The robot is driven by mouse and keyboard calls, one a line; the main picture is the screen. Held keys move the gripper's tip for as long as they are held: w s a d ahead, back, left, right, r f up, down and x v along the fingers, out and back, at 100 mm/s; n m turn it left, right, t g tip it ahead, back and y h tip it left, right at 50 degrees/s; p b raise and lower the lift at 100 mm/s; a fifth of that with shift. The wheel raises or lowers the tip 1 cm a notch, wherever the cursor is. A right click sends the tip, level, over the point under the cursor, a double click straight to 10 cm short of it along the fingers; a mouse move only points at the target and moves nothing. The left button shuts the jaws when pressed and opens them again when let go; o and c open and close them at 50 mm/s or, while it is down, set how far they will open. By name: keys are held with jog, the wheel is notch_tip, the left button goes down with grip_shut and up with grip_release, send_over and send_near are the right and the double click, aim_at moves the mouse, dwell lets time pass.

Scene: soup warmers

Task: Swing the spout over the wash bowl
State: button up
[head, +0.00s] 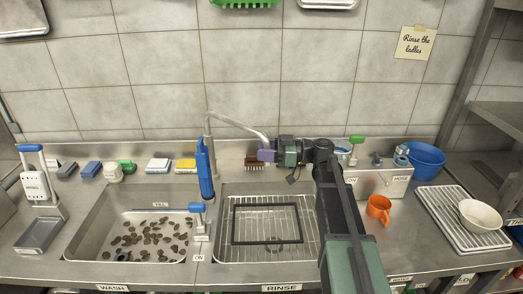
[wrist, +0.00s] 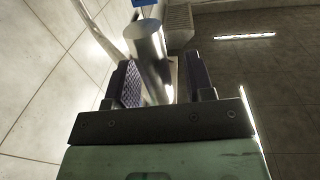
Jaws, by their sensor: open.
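The wash bowl (head: 88,222) is the left sink, marked WASH, with many small brown pieces on its floor. The metal spout (head: 236,122) rises behind the divider between the sinks and reaches right, toward the back of the rinse bowl (head: 226,235). Its outer end is hidden by my gripper (head: 266,154) in the head view. In the wrist view a silver tube (wrist: 150,55), which looks like the spout's end, stands between the two open fingers of my gripper (wrist: 165,80). A gap shows at the right finger; contact at the left finger is unclear.
A blue upright handle (head: 205,172) and a blue-topped lever (head: 198,218) stand on the divider. A wire rack (head: 268,218) lies in the rinse bowl. Sponges and brushes line the back ledge. An orange mug (head: 379,209) and blue tub (head: 427,161) are at right.

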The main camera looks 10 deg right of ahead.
jog(key=shift+w+a, duration=0.15)
jog(key=shift+a, duration=0.35)
grip_shut()
